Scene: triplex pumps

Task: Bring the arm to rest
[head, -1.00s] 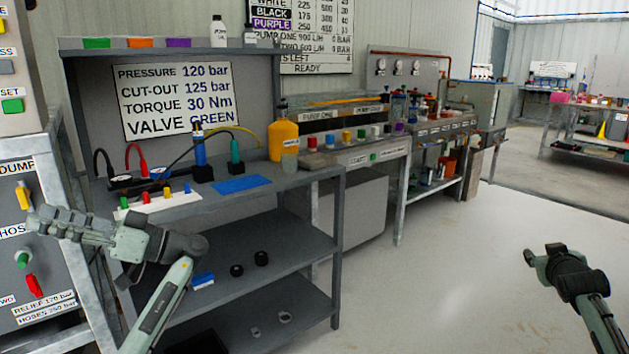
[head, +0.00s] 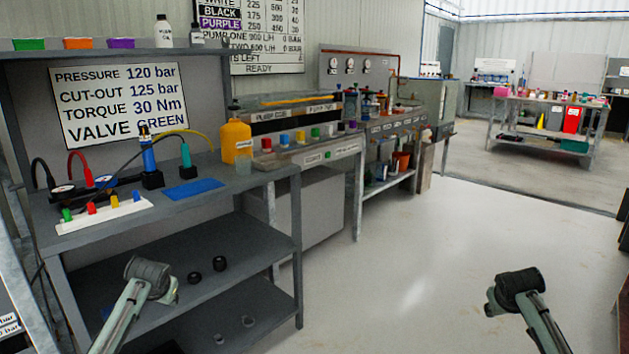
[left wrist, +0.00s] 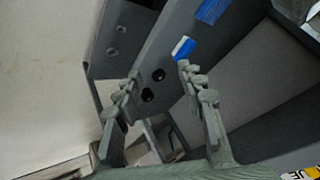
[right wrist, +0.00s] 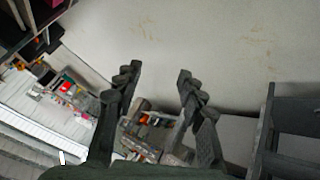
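My left gripper (left wrist: 158,85) shows in the left wrist view with its two fingers spread and nothing between them. In the head view my left arm (head: 140,290) stands in front of the workbench's lower shelf, and its fingers are hidden there. My right gripper (right wrist: 157,85) is also open and empty in the right wrist view. In the head view my right arm (head: 520,300) is over the bare floor at the right, apart from any bench, with its fingers not clearly seen.
The grey workbench (head: 255,180) at the left carries a yellow bottle (head: 235,142), a blue mat (head: 193,189) and a white strip with coloured valves (head: 100,212). Black rings (head: 220,263) lie on its lower shelf. A pump bench (head: 330,150) stands beyond. The floor (head: 430,260) is clear.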

